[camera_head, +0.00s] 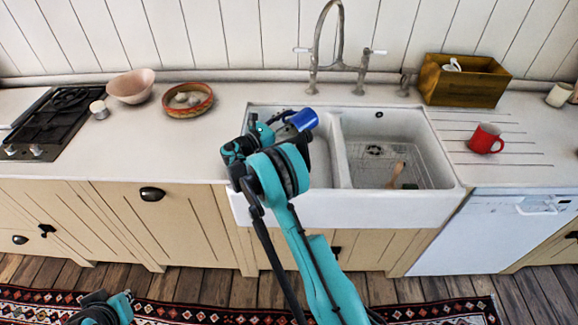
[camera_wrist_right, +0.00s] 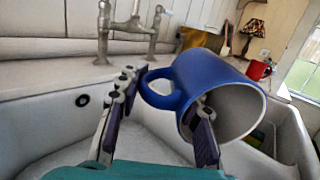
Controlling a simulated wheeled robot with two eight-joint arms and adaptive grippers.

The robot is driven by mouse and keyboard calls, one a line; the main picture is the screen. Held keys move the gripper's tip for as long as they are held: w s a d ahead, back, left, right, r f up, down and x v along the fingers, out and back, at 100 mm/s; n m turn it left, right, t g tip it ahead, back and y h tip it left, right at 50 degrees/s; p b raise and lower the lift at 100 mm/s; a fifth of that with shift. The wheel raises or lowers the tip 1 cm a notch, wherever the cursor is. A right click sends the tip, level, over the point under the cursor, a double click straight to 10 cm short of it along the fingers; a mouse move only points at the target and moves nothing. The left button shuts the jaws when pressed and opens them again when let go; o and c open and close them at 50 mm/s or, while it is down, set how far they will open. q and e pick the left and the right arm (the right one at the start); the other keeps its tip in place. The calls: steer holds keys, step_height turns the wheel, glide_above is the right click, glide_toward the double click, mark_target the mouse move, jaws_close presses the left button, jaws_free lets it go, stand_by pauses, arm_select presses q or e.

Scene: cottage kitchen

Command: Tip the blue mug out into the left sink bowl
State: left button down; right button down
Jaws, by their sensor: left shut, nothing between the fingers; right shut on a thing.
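The blue mug (camera_head: 303,119) is held above the left sink bowl (camera_head: 323,165). In the right wrist view the mug (camera_wrist_right: 212,85) lies tipped on its side, its mouth facing right and slightly down. No contents show inside it. My right gripper (camera_wrist_right: 160,115) is shut on the mug, with its fingers at the handle and wall; in the head view the arm hides much of the left bowl. My left gripper (camera_head: 118,304) is low at the bottom left, away from the counter, shut and empty.
The tall tap (camera_head: 340,45) stands behind the sink. The right bowl (camera_head: 365,145) holds a wire rack and a wooden-handled brush (camera_head: 396,173). A red mug (camera_head: 486,139) stands on the right drainboard beside a wooden box (camera_head: 462,85). Two bowls (camera_head: 188,100) (camera_head: 131,86) stand left.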

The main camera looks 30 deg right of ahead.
mark_target(293, 129)
steer(key=shift+d+r, duration=0.1)
steer(key=shift+r, duration=0.35)
steer(key=f+y, duration=0.1)
steer(key=f, duration=0.1)
steer(key=f+y+p, duration=0.1)
steer(key=f, duration=0.2)
steer(key=d+f+y+p, duration=0.1)
steer(key=f, duration=0.1)
steer(key=shift+w+d+f+g, duration=0.1)
steer(key=shift+w+f+g, duration=0.1)
steer(key=shift+g, duration=0.1)
steer(key=d+f+g+y, duration=0.1)
steer(key=d+f+y, duration=0.2)
steer(key=f+y, duration=0.3)
steer(key=w+d+f+g+y, duration=0.1)
steer(key=d+f+g+y, duration=0.1)
steer(key=f+y, duration=0.4)
steer(key=y, duration=0.3)
steer(key=shift+w+d+p, duration=0.25)
steer(key=shift+d+p, duration=0.05)
steer(key=shift+d, duration=0.1)
steer(key=shift+g+y, duration=0.3)
